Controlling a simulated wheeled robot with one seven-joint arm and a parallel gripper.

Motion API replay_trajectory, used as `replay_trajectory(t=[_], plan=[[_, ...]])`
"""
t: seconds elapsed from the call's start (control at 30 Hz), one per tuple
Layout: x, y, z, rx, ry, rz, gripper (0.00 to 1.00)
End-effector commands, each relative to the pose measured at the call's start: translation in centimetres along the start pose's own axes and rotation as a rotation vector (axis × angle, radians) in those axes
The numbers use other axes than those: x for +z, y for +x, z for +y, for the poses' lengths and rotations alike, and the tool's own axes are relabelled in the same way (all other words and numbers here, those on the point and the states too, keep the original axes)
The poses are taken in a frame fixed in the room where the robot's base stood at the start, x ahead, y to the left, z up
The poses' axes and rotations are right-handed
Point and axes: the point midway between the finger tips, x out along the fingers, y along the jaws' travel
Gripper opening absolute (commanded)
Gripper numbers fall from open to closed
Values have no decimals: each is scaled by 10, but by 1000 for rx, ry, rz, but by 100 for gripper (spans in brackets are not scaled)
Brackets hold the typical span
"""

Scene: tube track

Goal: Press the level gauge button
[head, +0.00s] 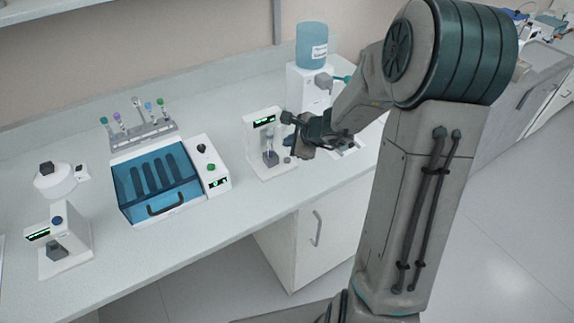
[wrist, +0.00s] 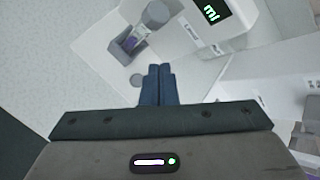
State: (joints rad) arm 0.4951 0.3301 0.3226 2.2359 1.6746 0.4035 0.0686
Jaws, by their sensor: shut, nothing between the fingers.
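The level gauge (head: 258,130) is a white device with a green lit display, right of the blue-lidded box. A tube (head: 270,156) stands in its dark holder; the holder also shows in the wrist view (wrist: 130,46). A small round button (wrist: 136,79) sits on its base, and shows as a dark spot in the head view (head: 287,160). My gripper (head: 291,146) is at the gauge's right side. In the wrist view its dark blue fingertips (wrist: 160,69) are together and empty, just right of the button. Whether they touch anything is unclear.
The blue-lidded box (head: 160,183) with its control panel stands left of the gauge. A tube rack (head: 143,133) is behind it. A white dispenser with a blue bottle (head: 311,45) stands behind the gauge. Another small display device (head: 68,240) is at the front left. The counter's front edge is close.

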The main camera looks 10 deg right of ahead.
Motion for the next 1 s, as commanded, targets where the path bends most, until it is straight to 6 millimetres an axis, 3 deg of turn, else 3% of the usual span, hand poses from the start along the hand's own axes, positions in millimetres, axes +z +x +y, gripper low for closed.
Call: replay_trajectory(t=[0.03, 0.3, 1.0], plan=[[-8, 10, 8, 1, 2, 0, 0], [-18, 25, 18, 0, -2, -1, 0], [-18, 25, 18, 0, 0, 0, 0]])
